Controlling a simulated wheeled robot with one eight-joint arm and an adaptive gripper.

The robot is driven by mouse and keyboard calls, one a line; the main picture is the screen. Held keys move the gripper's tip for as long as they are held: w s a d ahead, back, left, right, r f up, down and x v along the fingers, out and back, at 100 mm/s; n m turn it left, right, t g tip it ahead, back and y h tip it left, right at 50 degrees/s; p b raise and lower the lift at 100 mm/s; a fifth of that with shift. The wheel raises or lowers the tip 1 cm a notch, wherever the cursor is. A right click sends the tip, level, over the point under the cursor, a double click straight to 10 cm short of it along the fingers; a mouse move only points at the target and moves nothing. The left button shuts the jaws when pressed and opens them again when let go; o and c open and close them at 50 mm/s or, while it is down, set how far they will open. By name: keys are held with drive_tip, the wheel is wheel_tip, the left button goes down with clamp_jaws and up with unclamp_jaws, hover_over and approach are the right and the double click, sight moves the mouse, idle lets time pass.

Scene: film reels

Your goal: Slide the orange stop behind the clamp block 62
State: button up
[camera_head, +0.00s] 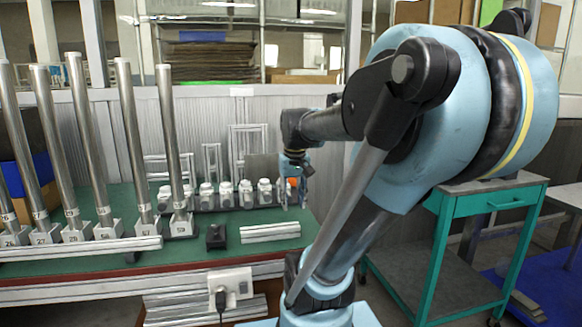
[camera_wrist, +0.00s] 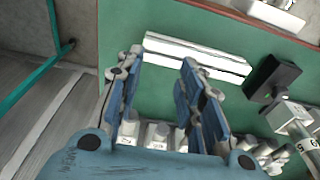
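My gripper (camera_head: 292,194) hangs over the right end of the green bench in the head view. In the wrist view my gripper (camera_wrist: 160,72) has its two blue fingers spread apart with nothing seen held between them. A small orange patch (camera_head: 293,182), likely the orange stop, shows at the fingers in the head view, partly hidden by them. No orange shows in the wrist view. A row of white-topped clamp blocks (camera_head: 226,194) stands left of my gripper; some (camera_wrist: 158,134) also show beyond the fingers' base in the wrist view. I cannot read which is 62.
Several tall metal rods in numbered blocks (camera_head: 144,218) stand at the left. A black block (camera_head: 215,237) and a pale ribbed bar (camera_head: 270,232) lie in front of the row; the bar (camera_wrist: 196,57) lies close to my fingertips in the wrist view. A teal cart (camera_head: 450,212) stands right.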

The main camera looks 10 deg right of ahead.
drive_tip(key=w+d+r, duration=0.2)
drive_tip(key=w+r, duration=0.3)
drive_tip(key=w, duration=0.5)
drive_tip(key=w+d+r+g, duration=0.15)
drive_tip(key=w+r, duration=0.35)
drive_tip(key=w, duration=0.6)
drive_tip(key=w+d+r, duration=0.3)
drive_tip(key=w+r, duration=0.3)
drive_tip(key=w, duration=0.4)
drive_tip(key=w+d, duration=0.3)
drive_tip(key=w, duration=0.8)
drive_tip(key=f, duration=1.7)
drive_tip(key=shift+s+a+f, duration=0.15)
drive_tip(key=shift+s+f, duration=0.05)
drive_tip(key=shift+f, duration=0.2)
drive_tip(key=shift+c, duration=0.6)
clamp_jaws()
